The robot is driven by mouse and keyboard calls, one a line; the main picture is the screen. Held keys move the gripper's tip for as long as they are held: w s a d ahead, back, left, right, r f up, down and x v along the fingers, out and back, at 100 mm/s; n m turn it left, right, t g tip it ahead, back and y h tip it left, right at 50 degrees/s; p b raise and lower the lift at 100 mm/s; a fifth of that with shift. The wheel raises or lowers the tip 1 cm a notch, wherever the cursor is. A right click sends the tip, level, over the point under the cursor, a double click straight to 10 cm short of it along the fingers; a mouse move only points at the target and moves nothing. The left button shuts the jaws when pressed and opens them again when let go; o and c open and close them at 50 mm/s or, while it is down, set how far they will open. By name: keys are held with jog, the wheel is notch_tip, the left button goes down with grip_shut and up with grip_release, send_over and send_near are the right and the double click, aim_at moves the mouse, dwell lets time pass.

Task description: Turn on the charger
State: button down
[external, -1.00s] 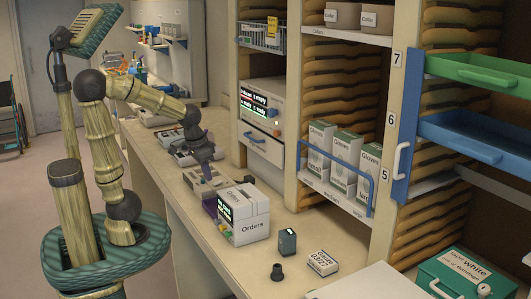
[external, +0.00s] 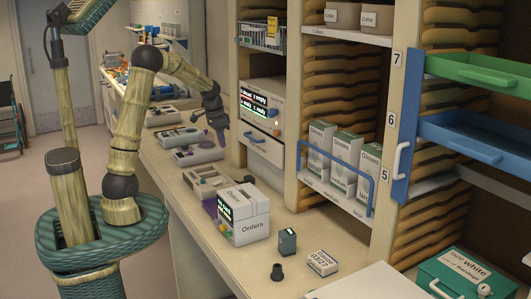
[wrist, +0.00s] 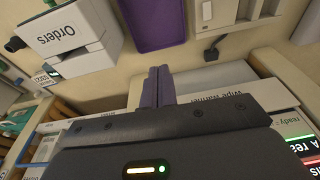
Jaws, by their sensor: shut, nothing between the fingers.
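My gripper (external: 220,140) has its dark purple fingers together and empty. They point down over the counter by the wall unit, near a grey device (external: 199,154). More grey devices with dark parts (external: 178,136) stand in a row along the counter. I see no label naming one as the charger. Contact between the fingers and anything is not visible.
A wipe warmer (external: 262,88) with a lit display stands close right of my gripper. The Orders box (external: 243,222), a compartment tray (external: 203,178) and a purple tray (wrist: 155,22) stand nearby. Gloves boxes (external: 343,163) fill the shelf. The counter's front strip is mostly clear.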

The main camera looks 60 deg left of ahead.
jog(key=p, duration=0.3)
send_over(219, 181)
jog(key=s+d, duration=0.1)
jog(key=s, duration=0.2)
jog(key=f, duration=0.5)
jog(key=a+f, duration=0.1)
jog(key=f, duration=0.1)
jog(key=shift+f, duration=0.2)
jog(key=shift+w+f, duration=0.1)
jog(key=w+f+p, duration=0.1)
jog(key=f+p, duration=0.1)
jog(key=f, duration=0.2)
jog(key=w+f+p, duration=0.1)
jog(key=f+p, duration=0.1)
jog(key=f, duration=0.2)
jog(key=f+p, duration=0.2)
jog(key=f, duration=0.3)
jog(key=shift+w, duration=0.4)
jog(key=shift+f, duration=0.25)
jog(key=shift+f, duration=0.1)
